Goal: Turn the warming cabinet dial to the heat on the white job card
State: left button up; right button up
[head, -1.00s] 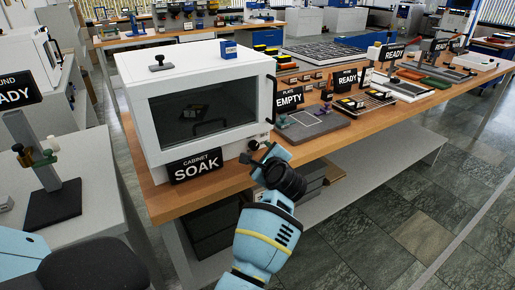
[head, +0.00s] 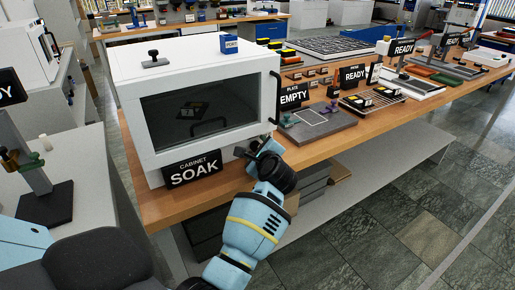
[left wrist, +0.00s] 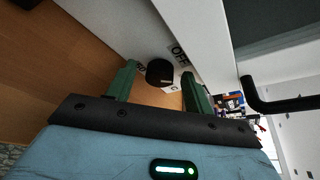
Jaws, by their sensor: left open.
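The white warming cabinet (head: 130,75) stands on the wooden bench, with a dark window and a black CABINET SOAK sign (head: 193,168) at its front. My left gripper (head: 251,149) is at the cabinet's lower right front and hides the dial in the head view. In the left wrist view, the dark round dial (left wrist: 160,72) shows between the open green fingers of my left gripper (left wrist: 160,84). An OFF label (left wrist: 180,56) is beside the dial; another label is partly hidden by a finger. I cannot make out a white job card or the dial's pointer.
A black door handle (head: 276,97) sticks out just above my left gripper. Right of it on the bench are a grey plate (head: 318,130), an EMPTY sign (head: 293,95) and racks. A blue box (head: 230,44) and a black-knobbed piece (head: 154,58) sit on the cabinet.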

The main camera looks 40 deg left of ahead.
pick_arm(q)
jog(key=c, duration=1)
jog(key=shift+o, duration=0.2)
jog(key=shift+r, duration=0.1)
